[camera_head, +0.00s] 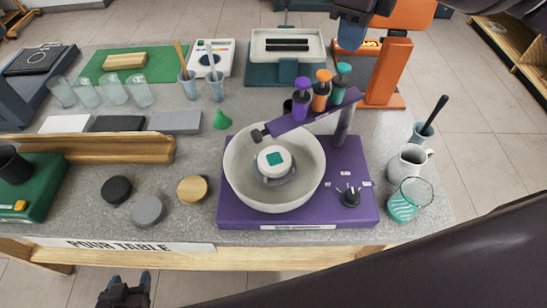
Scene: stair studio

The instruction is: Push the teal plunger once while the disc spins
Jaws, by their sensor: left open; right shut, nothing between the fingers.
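The teal plunger (342,80) stands upright at the right end of the tilted purple arm (290,124), beside the orange plunger (322,90) and the purple plunger (301,98). Below it is the white bowl (235,175) on the purple machine base (350,212). The white disc (274,152) with a teal square sits in the bowl; one still cannot show whether it spins. My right gripper (351,38) is shut and empty, just above the teal plunger's cap in the picture; the gap is unclear. My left gripper (130,280) is open and empty, below the table's front edge.
An orange stand (388,70) rises close to the right of the teal plunger. A black knob (350,196) is on the base. A white mug (407,164) and a striped glass (402,207) stand at the right. Round pucks (148,211) lie left of the base.

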